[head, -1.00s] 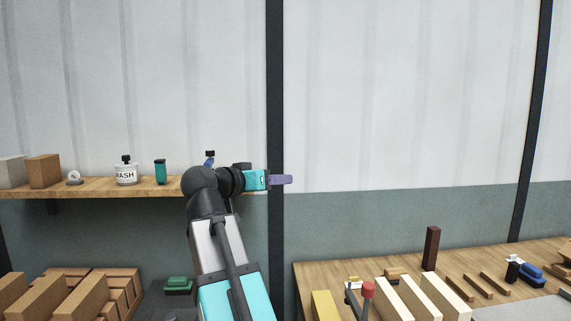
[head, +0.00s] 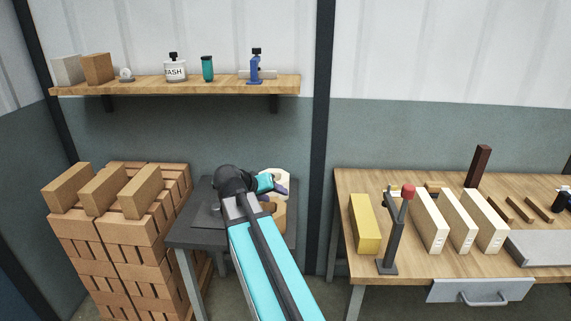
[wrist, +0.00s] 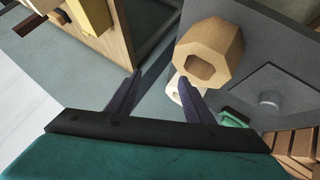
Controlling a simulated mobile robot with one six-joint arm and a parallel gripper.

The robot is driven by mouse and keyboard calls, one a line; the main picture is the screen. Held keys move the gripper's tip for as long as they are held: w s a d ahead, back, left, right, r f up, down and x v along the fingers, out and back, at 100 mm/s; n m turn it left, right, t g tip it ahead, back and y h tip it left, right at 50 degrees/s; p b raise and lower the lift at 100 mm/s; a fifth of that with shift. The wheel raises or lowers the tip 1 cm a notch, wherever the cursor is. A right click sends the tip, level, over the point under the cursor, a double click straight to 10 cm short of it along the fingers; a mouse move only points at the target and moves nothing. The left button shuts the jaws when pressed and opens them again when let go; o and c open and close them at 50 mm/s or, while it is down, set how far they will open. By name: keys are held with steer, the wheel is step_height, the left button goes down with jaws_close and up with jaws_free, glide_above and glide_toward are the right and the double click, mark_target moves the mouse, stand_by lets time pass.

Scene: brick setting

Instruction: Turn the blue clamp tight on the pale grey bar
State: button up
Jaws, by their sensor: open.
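The blue clamp (head: 256,68) stands upright at the right part of the wooden shelf, with a dark knob on top. The pale grey bar (head: 243,75) lies along the shelf at the clamp and shows on both sides of it. How tightly the clamp sits on the bar cannot be told. My gripper (head: 281,188) is well below the shelf, over the dark table, apart from the clamp. In the wrist view my gripper (wrist: 159,85) has its two purple fingers apart with nothing between them. Clamp and bar are not in the wrist view.
The wooden shelf (head: 140,90) also holds blocks, a white WASH bottle (head: 175,68) and a teal canister (head: 207,68). A tan hollow octagonal piece (wrist: 208,52) is near my right finger. Brick stacks (head: 110,240) stand left; a workbench (head: 345,185) stands right.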

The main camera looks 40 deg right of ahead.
steer(key=s+a+f+n+g+y+b, duration=0.1)
steer(key=s+a+f+y, duration=0.3)
steer(key=f, duration=0.8)
steer(key=s+a+f+n+g+h+b, duration=0.15)
steer(key=a+f, duration=0.45)
steer(key=f, duration=0.6)
steer(key=s+a+f+n+g+y, duration=0.1)
steer(key=s+a+f+n+y, duration=0.25)
steer(key=f, duration=0.75)
steer(key=s+a+f+g+y+b, duration=0.1)
steer(key=s+a+f, duration=0.4)
steer(key=s+f, duration=0.3)
steer(key=s+a+f+g+y+b, duration=0.1)
steer(key=s+a+f+g, duration=0.1)
steer(key=s+a+f, duration=0.4)
steer(key=s+a+f+g+y+b, duration=0.1)
steer(key=s+a+f+g, duration=0.1)
steer(key=s+a+f, duration=0.3)
steer(key=s+f, duration=0.4)
steer(key=s, duration=0.4)
steer(key=shift+a+f+n, duration=0.3)
steer(key=shift+f, duration=0.1)
steer(key=c, duration=0.4)
